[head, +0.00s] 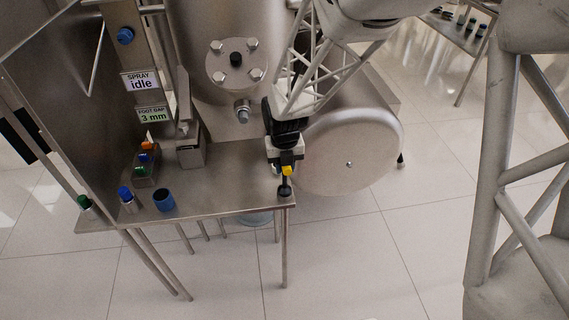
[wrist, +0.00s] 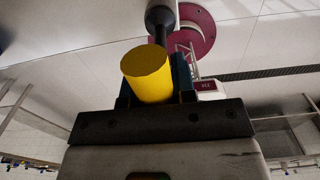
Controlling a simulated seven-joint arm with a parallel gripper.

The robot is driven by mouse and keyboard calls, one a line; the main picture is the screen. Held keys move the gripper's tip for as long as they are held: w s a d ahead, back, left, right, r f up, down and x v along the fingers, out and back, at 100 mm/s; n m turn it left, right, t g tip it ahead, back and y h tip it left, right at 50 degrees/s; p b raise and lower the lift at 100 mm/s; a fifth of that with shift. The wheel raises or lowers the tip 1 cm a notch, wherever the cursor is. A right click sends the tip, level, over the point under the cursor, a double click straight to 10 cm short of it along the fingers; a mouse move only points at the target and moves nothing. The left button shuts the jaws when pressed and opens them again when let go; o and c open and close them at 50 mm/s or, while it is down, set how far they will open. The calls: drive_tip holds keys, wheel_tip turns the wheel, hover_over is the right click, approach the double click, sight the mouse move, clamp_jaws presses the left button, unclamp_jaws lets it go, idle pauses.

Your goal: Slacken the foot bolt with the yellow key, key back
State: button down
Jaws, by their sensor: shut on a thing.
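My gripper (head: 286,160) is shut on the yellow key (head: 287,171) over the right front corner of the steel table. In the wrist view the yellow end of the key (wrist: 147,75) sits between the dark jaws (wrist: 155,85). A dark shaft with a wider dark end (head: 285,190) shows below the yellow part in the head view, close to the table corner. I cannot tell whether this end touches the table. I cannot make out the foot bolt for certain. The foot gap sign (head: 153,114) reads 3 mm.
The spray sign (head: 140,82) reads idle. The steel table (head: 225,195) carries a button box (head: 145,165), a blue cup (head: 163,201) and blue-capped and green-capped items at left. A large vessel (head: 205,35) and a round drum (head: 350,155) stand close behind and beside my gripper.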

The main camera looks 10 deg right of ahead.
drive_tip(key=shift+f, duration=0.6)
drive_tip(key=c, duration=0.8)
unclamp_jaws()
drive_tip(key=shift+c, duration=0.2)
drive_tip(key=shift+r, duration=0.15)
drive_tip(key=shift+r, duration=3.8)
drive_tip(key=shift+r, duration=1.95)
drive_tip(key=shift+r, duration=0.1)
